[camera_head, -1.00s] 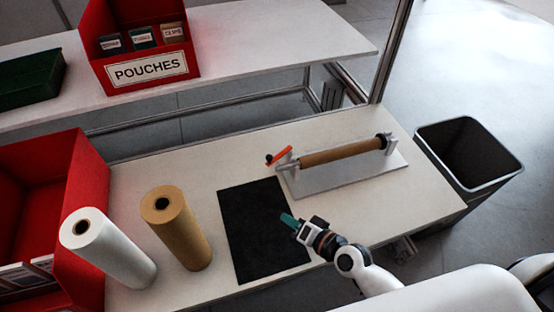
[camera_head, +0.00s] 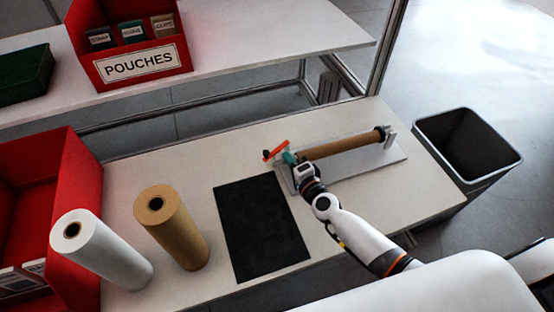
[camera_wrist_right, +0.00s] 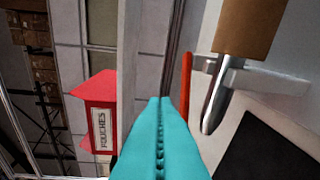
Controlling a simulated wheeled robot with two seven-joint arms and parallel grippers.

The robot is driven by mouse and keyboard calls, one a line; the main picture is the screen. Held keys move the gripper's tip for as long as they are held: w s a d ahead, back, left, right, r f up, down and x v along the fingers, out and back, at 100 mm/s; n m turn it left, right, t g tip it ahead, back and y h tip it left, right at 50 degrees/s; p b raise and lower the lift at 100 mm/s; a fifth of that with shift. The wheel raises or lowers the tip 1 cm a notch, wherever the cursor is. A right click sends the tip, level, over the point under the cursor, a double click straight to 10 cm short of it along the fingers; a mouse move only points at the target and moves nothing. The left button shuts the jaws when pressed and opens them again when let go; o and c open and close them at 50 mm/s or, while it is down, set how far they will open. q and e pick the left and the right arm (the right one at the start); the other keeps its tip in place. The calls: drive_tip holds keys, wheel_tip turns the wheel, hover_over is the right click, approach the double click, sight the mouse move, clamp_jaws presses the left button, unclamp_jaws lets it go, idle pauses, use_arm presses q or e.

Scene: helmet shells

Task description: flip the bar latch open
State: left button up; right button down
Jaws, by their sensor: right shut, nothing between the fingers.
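The bar latch is an orange-red bar (camera_head: 275,150) with a dark knob, at the left end of the roll holder. In the right wrist view the red bar (camera_wrist_right: 187,85) stands just right of the fingertips. The holder has a pale base plate (camera_head: 385,160) and carries a brown roll (camera_head: 340,146). My right gripper (camera_head: 289,158) has teal fingers, shut and empty, beside the bar at the holder's left end. The teal fingers (camera_wrist_right: 160,110) also fill the lower middle of the right wrist view. Whether they touch the bar, I cannot tell. My left gripper is not in view.
A black mat (camera_head: 260,230) lies on the table in front. A white roll (camera_head: 100,250) and a brown roll (camera_head: 172,228) stand upright at left, beside a red bin (camera_head: 85,190). A grey waste bin (camera_head: 468,150) is right. A red pouches box (camera_head: 140,65) stands behind.

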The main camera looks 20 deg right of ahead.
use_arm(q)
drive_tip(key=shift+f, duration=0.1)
use_arm(e)
drive_tip(key=a, duration=0.1)
drive_tip(key=w+a, duration=0.1)
drive_tip(key=a, duration=0.1)
drive_tip(key=shift+w+a+f, duration=0.1)
drive_tip(key=shift+w+f, duration=0.25)
drive_tip(key=shift+w, duration=0.05)
